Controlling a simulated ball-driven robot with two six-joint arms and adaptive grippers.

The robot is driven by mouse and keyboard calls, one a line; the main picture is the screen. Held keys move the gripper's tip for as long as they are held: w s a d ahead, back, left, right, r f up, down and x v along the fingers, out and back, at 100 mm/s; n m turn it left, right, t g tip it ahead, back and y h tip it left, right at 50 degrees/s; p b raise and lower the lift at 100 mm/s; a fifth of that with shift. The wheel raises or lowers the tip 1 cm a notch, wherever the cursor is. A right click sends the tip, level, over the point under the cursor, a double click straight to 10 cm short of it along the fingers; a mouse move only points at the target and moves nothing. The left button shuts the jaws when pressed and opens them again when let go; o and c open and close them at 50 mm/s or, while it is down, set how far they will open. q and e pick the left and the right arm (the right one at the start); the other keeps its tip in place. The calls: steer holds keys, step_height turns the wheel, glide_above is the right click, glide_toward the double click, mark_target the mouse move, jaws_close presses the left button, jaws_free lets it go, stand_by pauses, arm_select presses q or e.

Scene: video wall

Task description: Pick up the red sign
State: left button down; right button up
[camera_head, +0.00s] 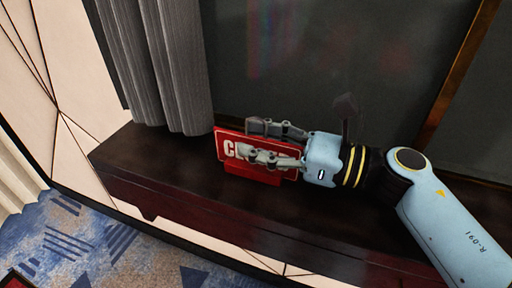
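I cannot tell whether the fingers press on the sign. My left gripper is not in view.
A grey curtain (175,70) hangs behind the ledge at the left. A large dark panel (300,60) with a brown frame strip (462,70) rises behind the ledge. Blue patterned carpet (95,245) lies in front at the lower left.

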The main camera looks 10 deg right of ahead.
jaws_close()
stand_by(0.4)
